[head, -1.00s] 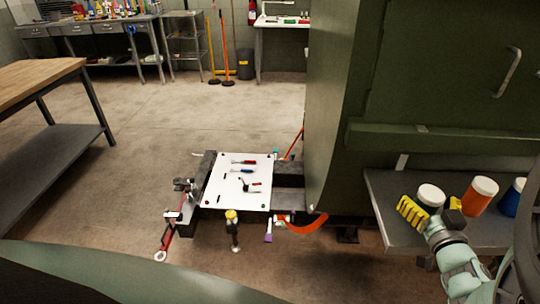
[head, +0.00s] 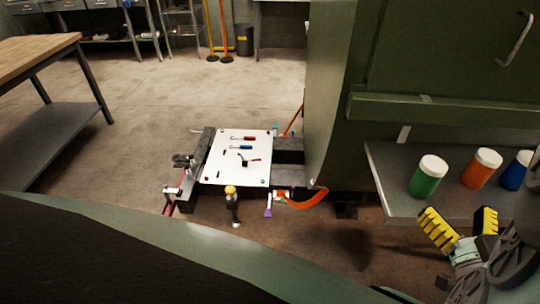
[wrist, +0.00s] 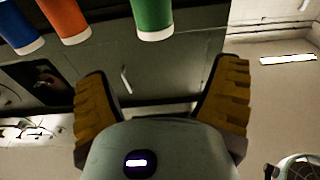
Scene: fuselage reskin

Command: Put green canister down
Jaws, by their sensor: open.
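The green canister (head: 428,177) with a white lid stands upright on the grey shelf (head: 388,183) beside the dark green panel. My gripper (head: 459,230) is open and empty, with yellow ridged fingers. It is in front of and below the canister, apart from it. In the wrist view, the gripper's fingers (wrist: 165,95) are spread wide, and the green canister (wrist: 153,18) shows upside down beyond them, clear of both.
An orange canister (head: 481,168) and a blue canister (head: 516,171) stand to the right on the same shelf. A white board (head: 238,170) with tools lies low on the left. A wooden-topped table (head: 35,58) stands at far left. Open floor lies between.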

